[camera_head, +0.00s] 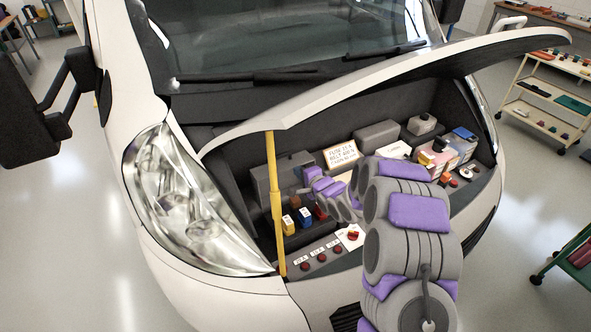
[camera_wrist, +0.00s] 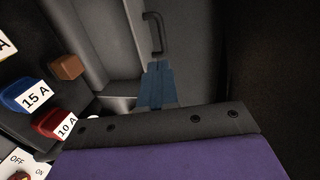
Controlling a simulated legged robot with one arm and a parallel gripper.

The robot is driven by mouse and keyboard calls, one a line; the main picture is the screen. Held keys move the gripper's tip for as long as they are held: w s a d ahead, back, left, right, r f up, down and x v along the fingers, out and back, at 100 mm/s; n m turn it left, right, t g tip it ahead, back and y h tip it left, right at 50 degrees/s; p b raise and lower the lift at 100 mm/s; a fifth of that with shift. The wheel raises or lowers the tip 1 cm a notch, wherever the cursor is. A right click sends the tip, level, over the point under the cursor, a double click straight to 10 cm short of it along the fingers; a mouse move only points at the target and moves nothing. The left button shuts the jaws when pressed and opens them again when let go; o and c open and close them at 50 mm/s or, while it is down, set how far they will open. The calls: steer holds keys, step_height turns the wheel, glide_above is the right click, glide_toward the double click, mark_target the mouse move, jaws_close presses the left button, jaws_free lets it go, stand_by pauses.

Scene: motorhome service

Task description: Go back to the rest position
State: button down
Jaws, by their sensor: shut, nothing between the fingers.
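My arm reaches over the open front compartment (camera_head: 232,165) of the white motorhome. My gripper (camera_wrist: 158,66) shows in the wrist view as narrow blue-grey fingers, shut and empty. Its tip lies in front of a grey surface with a dark handle (camera_wrist: 153,34); whether they touch cannot be told.
A yellow prop (camera_head: 275,195) holds up the hood (camera_head: 400,78), close to my arm's left. A red knob (camera_head: 353,235) on a white plate sits at the compartment's front. A battery (camera_head: 462,146) stands on the right. A tool cart (camera_head: 548,98) stands beyond on open floor.

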steer(key=s+d+r+n+g+h+b, duration=0.3)
steer(key=s+d+n+g+h+b, duration=0.35)
steer(key=s+d, duration=1.2)
steer(key=s+f+n+g+h+b, duration=0.1)
steer(key=s+n+g+b, duration=0.3)
steer(key=s, duration=3.3)
steer(key=d+g+b, duration=0.1)
steer(key=g+b, duration=0.1)
steer(key=g, duration=0.1)
steer(key=shift+s+n+b, duration=0.3)
steer(key=shift+n+b, duration=0.05)
steer(key=shift+b, duration=0.05)
